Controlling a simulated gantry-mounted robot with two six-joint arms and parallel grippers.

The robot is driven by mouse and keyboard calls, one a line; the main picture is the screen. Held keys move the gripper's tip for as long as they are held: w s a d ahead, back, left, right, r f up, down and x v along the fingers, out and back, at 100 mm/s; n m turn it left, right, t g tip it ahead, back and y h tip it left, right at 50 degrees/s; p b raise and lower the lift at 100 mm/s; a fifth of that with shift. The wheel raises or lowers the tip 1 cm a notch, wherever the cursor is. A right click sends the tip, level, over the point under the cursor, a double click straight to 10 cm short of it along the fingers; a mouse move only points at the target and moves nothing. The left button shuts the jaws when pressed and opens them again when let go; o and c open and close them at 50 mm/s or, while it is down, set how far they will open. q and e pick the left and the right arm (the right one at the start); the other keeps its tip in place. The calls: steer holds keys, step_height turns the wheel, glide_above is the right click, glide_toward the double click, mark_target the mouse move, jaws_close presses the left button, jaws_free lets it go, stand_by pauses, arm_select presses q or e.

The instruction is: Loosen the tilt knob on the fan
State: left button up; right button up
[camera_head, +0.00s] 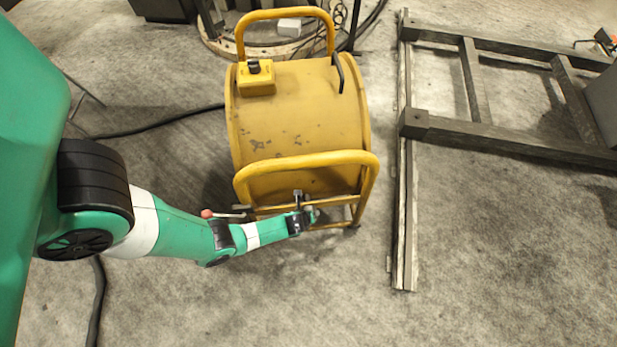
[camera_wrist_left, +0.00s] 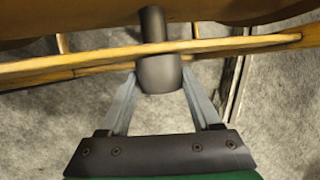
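The fan is a large yellow drum (camera_head: 300,125) with tubular end frames, standing on the floor in the middle of the head view. A dark grey, round-ended knob (camera_wrist_left: 157,72) projects from its near side, past a yellow bar (camera_wrist_left: 80,62), in the left wrist view. It shows small in the head view (camera_head: 298,194). My left gripper (camera_head: 300,212) is at the fan's near frame. In the left wrist view its two grey fingers (camera_wrist_left: 160,84) stand apart on either side of the knob; contact is not clear. My right gripper is not in view.
A small red-tipped rod (camera_head: 207,213) sticks out left of the fan's frame. A yellow switch box (camera_head: 256,78) sits on the drum. A dark metal frame (camera_head: 510,140) lies to the right. A cable (camera_head: 160,122) runs left. The floor in front is clear.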

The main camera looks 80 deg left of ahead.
arm_select(q)
steer(key=c, duration=0.8)
steer(key=shift+s+f, duration=0.1)
steer(key=shift+s+f+n+t, duration=0.15)
steer(key=shift+n+t, duration=0.15)
steer(key=shift+t, duration=0.6)
steer(key=t+b, duration=0.1)
steer(key=t, duration=0.1)
steer(key=shift+s+f+n+t, duration=0.1)
steer(key=shift+n+t, duration=0.2)
steer(key=shift+t, duration=0.1)
steer(key=shift+f+t+b, duration=0.1)
steer(key=shift+t+b, duration=0.6)
steer(key=shift+t, duration=0.1)
steer(key=shift+t+b, duration=0.3)
